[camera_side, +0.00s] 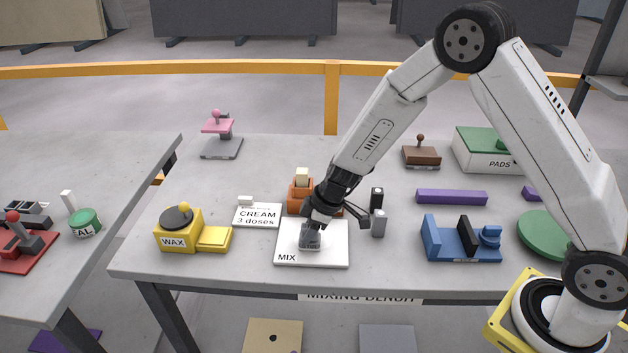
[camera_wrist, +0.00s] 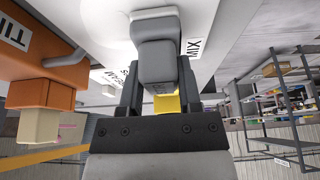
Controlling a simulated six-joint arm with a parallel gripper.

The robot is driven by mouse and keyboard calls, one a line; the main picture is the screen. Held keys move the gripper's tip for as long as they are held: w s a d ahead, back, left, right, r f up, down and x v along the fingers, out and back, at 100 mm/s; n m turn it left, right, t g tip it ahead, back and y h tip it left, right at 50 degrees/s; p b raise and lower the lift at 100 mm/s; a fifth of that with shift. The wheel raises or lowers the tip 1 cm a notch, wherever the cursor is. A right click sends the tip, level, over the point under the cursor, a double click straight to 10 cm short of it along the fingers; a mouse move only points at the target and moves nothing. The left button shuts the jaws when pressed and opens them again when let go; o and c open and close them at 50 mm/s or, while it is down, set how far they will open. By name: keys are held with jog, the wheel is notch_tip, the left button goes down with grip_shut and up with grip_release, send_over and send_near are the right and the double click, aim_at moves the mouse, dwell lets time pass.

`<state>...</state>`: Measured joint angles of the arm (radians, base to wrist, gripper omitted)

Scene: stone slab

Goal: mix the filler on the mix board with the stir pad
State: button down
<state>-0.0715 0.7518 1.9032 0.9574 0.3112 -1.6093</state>
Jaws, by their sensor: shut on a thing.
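The white mix board (camera_side: 285,258), marked MIX, lies near the front edge of the grey bench. My gripper (camera_side: 312,222) is above it, pointing down and tilted. It is shut on the grey stir pad (camera_side: 310,240), which is at the board's surface; I cannot tell whether it presses on it. In the wrist view the stir pad (camera_wrist: 157,65) sits between the two dark fingers, with the white board (camera_wrist: 105,30) behind it.
A CREAM card (camera_side: 257,216) and a yellow WAX box (camera_side: 178,238) stand left of the board. Small dark and grey blocks (camera_side: 378,222) and a blue stand (camera_side: 462,250) are to the right.

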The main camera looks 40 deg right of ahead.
jog(key=shift+w+a+f, duration=0.1)
jog(key=shift+w+a, duration=0.95)
jog(key=shift+s+d, duration=0.1)
jog(key=shift+s+d, duration=0.5)
jog(key=shift+d, duration=0.2)
jog(key=shift+s+d, duration=0.45)
jog(key=shift+d, duration=0.25)
jog(key=shift+d, duration=0.1)
jog(key=shift+s+d, duration=0.25)
jog(key=shift+d, duration=0.05)
jog(key=shift+s+d+f, duration=0.15)
jog(key=shift+s+d, duration=0.65)
jog(key=shift+d, duration=0.3)
